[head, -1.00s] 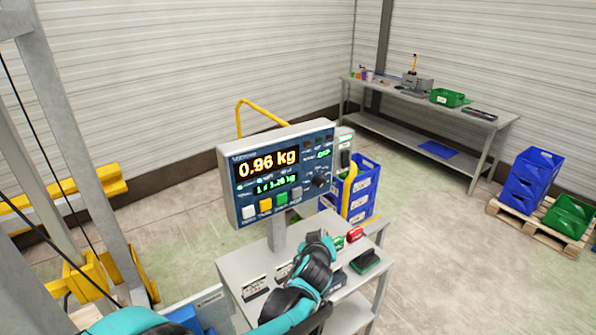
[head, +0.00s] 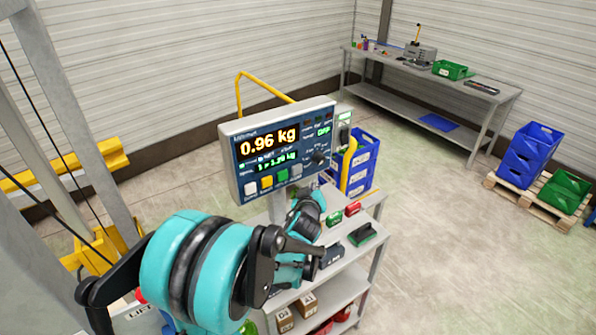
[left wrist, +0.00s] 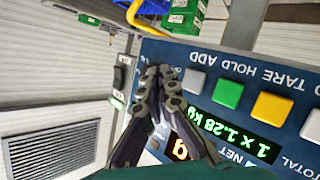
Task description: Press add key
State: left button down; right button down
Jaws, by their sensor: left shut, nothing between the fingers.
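The scale's blue panel (head: 303,146) stands on a post in the head view and shows 0.96 kg. The add key (head: 297,171) is the rightmost, pale grey one in the bottom row. In the left wrist view the panel appears upside down, with the add key (left wrist: 195,81) beside the ADD label. My left gripper (head: 314,196) is just below the panel's right part in the head view. In the left wrist view the left gripper (left wrist: 165,74) is shut and empty, its tips left of the add key; contact cannot be told. My right gripper is not in view.
Green, yellow and white keys (head: 267,181) sit left of the add key. A cart (head: 345,262) below the panel holds small red, green and dark items. A yellow rail (head: 262,84) rises behind.

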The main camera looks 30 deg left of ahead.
aim_at(302, 171)
pick_arm(q)
jog(key=shift+w+a, duration=0.35)
jog(key=shift+a, duration=0.55)
jog(key=shift+w+a, duration=0.4)
jog(key=shift+a, duration=0.45)
jog(key=shift+w+a, duration=0.35)
jog(key=shift+a, duration=0.55)
jog(key=shift+a, duration=0.15)
jog(key=shift+w+a+b, duration=0.15)
jog(key=shift+a+b, duration=0.05)
jog(key=shift+b, duration=0.1)
jog(key=shift+w+a, duration=0.15)
jog(key=shift+a, duration=0.25)
jog(key=shift+d, duration=0.1)
jog(key=shift+s+d, duration=0.35)
jog(key=shift+d, duration=0.35)
jog(key=shift+s+d, duration=0.3)
jog(key=shift+d, duration=0.45)
jog(key=shift+s+d, duration=0.35)
jog(key=shift+d, duration=0.45)
jog(key=shift+s+d, duration=0.3)
jog(key=shift+d, duration=0.45)
